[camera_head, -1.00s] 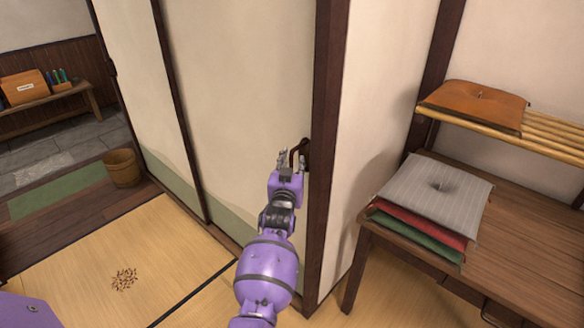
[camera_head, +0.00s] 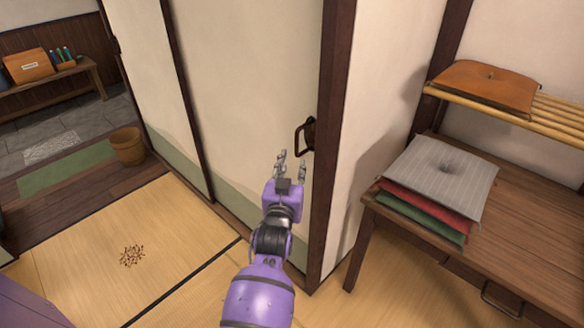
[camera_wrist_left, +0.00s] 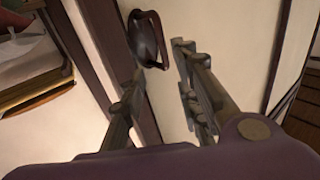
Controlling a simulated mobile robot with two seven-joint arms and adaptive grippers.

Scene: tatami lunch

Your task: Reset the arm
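My left gripper (camera_head: 290,167) is purple with grey fingers and stands in front of the sliding door (camera_head: 245,90). Its fingers are apart with nothing between them. The dark door handle (camera_head: 304,137) is just beyond the fingertips in the head view, and a gap shows between them. In the left wrist view the handle (camera_wrist_left: 148,40) lies ahead of the open fingers (camera_wrist_left: 160,75). My right gripper is not in view.
A wooden desk (camera_head: 535,240) with stacked cushions (camera_head: 440,180) stands at the right, below a slatted shelf holding an orange cushion (camera_head: 485,85). A wooden bucket (camera_head: 127,146) stands at the left. The tatami floor (camera_head: 180,225) on the left is mostly clear, with some brown bits (camera_head: 132,256).

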